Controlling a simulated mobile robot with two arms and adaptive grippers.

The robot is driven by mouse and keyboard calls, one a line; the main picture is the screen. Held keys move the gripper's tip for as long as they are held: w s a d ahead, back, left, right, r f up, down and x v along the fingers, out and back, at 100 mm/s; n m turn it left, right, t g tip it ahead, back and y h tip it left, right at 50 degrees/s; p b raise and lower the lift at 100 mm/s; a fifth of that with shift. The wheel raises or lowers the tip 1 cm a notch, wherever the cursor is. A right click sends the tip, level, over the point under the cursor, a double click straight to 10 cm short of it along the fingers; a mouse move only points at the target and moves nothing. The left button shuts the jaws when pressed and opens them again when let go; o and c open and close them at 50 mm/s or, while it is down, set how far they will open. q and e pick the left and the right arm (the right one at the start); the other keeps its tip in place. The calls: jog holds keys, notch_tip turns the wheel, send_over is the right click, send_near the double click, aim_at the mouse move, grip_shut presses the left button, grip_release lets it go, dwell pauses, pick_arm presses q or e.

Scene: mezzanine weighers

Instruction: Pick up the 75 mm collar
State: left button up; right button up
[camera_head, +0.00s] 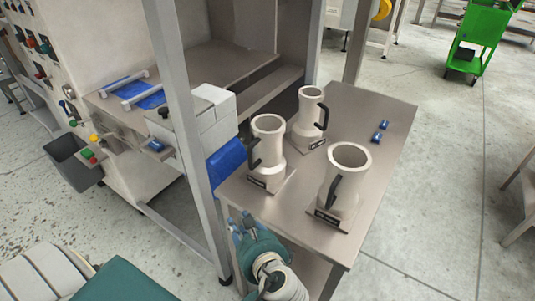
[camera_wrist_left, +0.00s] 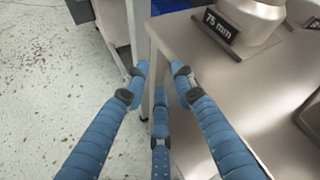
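The 75 mm collar (camera_head: 268,141) is a pale beige funnel-shaped piece with a black handle, upright on a plate at the left side of the steel table (camera_head: 384,112). Its black "75 mm" label (camera_wrist_left: 222,25) reads clearly in the left wrist view, where only its lower part shows. Two similar collars stand on the table, one behind (camera_head: 308,112) and one at front right (camera_head: 346,184); their labels are too small to read. My left gripper (camera_head: 240,234) is by the table's front left edge, below and in front of the 75 mm collar. Its blue fingers (camera_wrist_left: 160,84) are spread and empty. My right gripper is not seen.
A grey frame post (camera_head: 184,125) rises close to the table's left side. A machine with buttons and a dark bin (camera_head: 72,162) stands left. A green cart (camera_head: 479,38) is far right.

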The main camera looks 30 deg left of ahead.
pick_arm(q)
notch_tip(320, 180, up, 4)
jog(key=w+d+m+t+y, duration=0.1)
jog(key=w+m+t+y, duration=0.1)
jog(key=w+m, duration=0.1)
jog(key=m+t+y, duration=0.1)
jog(key=m+y, duration=0.1)
jog(key=m, duration=0.2)
send_near(249, 164)
jog(key=shift+m+t, duration=0.3)
jog(key=shift+m, duration=0.1)
jog(key=p+x, duration=0.1)
jog(key=x, duration=0.4)
jog(key=p+x, duration=0.2)
jog(key=x, duration=0.2)
jog(key=shift+w+a+f, duration=0.15)
jog(key=shift+a, duration=0.2)
jog(key=shift+w+a+f, duration=0.15)
jog(key=shift+w+a, duration=0.15)
jog(key=shift+a, duration=0.05)
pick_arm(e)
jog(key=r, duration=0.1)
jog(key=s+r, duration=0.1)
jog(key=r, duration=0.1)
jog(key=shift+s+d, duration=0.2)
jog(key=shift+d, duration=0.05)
pick_arm(q)
grip_shut()
